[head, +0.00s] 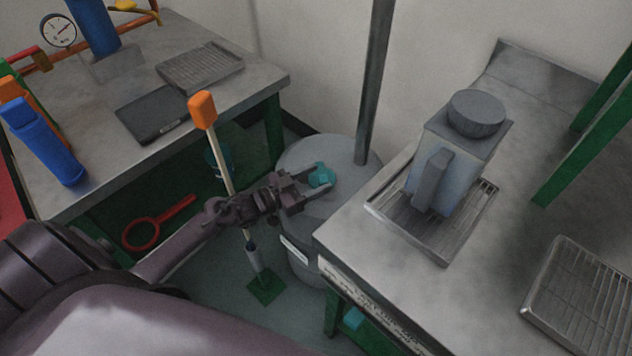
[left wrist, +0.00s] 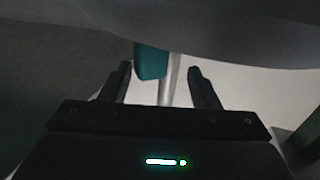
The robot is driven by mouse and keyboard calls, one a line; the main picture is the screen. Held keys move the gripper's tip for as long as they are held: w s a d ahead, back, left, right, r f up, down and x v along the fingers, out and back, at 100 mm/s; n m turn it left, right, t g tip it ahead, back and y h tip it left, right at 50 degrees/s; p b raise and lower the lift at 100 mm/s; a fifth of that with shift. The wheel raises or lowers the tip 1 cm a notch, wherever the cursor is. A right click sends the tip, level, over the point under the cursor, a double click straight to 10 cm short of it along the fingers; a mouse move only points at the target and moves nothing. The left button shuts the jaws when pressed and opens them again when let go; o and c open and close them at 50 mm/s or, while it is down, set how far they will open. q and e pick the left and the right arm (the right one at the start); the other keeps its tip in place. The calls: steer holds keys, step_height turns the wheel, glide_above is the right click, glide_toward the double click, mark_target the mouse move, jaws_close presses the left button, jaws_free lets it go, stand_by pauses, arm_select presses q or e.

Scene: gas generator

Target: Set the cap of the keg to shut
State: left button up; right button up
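The keg (head: 341,163) is a grey drum on the floor between the two tables. Its teal cap (head: 322,175) sits on the top, near the left side. My left gripper (head: 303,190) is open at the cap, its fingers pointing toward it; I cannot tell whether they touch it. In the left wrist view, the two fingers (left wrist: 160,80) are apart, and a teal piece (left wrist: 150,62), likely the cap, shows beyond them, nearer the left finger. The grey surface above it is dark and blurred. My right gripper is not in view.
A grey post (head: 374,85) rises beside the keg. The right table (head: 345,240) edge is close to my gripper and carries a tray with a grey lidded container (head: 455,150). An orange-topped pole (head: 203,112) stands just behind my left arm. The left table (head: 190,40) holds blue and orange items.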

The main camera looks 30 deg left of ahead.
arm_select(q)
steer(key=shift+w+a, duration=0.1)
steer(key=shift+a, duration=0.25)
steer(key=shift+s+a+r+p, duration=0.15)
steer(key=shift+s+a, duration=0.25)
steer(key=shift+a, duration=0.2)
steer(key=shift+s+a+f+p, duration=0.1)
steer(key=shift+s+a+p, duration=0.05)
steer(key=shift+s+a, duration=0.75)
steer(key=shift+a, duration=0.3)
steer(key=shift+s+a+p, duration=0.4)
steer(key=shift+s+a, duration=0.9)
steer(key=shift+a, duration=0.3)
